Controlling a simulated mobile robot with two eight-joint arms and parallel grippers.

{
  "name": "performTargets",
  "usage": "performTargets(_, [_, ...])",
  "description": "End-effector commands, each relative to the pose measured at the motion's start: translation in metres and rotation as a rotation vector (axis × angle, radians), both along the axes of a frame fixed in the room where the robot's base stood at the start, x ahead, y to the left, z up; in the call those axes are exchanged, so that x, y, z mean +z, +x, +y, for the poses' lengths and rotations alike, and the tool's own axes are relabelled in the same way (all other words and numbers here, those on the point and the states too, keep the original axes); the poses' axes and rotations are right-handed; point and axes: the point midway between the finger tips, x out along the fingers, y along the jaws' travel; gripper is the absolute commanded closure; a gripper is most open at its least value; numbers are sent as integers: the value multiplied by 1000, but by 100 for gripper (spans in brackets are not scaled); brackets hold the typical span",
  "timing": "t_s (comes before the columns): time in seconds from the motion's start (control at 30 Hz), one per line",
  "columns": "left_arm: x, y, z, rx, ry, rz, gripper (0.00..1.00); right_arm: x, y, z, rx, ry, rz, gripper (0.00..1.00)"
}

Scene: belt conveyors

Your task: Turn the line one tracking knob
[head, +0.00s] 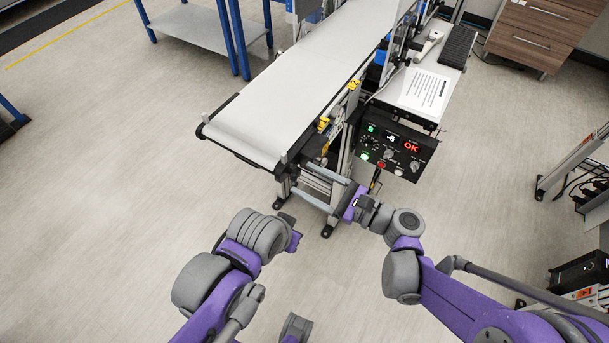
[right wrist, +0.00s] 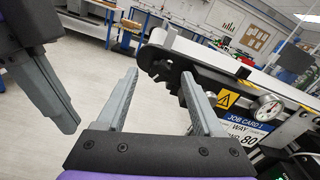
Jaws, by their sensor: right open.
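The line one conveyor (head: 300,85) has a white belt, and its near end faces me in the head view. A black control panel (head: 398,146) with small knobs, lit buttons and a red OK display hangs at its right side. I cannot tell which knob is the tracking knob. In the right wrist view, dark fittings (right wrist: 165,72) sit at the belt's end. My right gripper (head: 297,177) is open and empty, low near the conveyor's end; its fingers also show in the right wrist view (right wrist: 160,75). My left gripper (head: 291,228) is nearby, its jaws unclear.
A printed sheet (head: 424,91) lies on the side shelf. A blue-legged table (head: 205,28) stands behind. The floor to the left is clear.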

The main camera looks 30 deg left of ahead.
Motion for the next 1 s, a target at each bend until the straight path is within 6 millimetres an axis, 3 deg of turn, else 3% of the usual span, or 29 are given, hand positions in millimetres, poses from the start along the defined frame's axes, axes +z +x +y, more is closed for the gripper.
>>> performTargets(0.2, [2, 1, 0, 0, 0, -1, 100, 0, 1, 17, 1, 0, 0, 31])
performTargets(0.47, [2, 1, 0, 0, 0, -1, 100, 0, 1, 17, 0, -1, -1, 31])
performTargets(0.83, [2, 1, 0, 0, 0, -1, 100, 0, 1, 17, 0, -1, -1, 96])
performTargets(0.87, [2, 1, 0, 0, 0, -1, 100, 0, 1, 17, 0, -1, -1, 100])
performTargets(1.0, [2, 1, 0, 0, 0, -1, 100, 0, 1, 17, -1, -1, -1, 100])
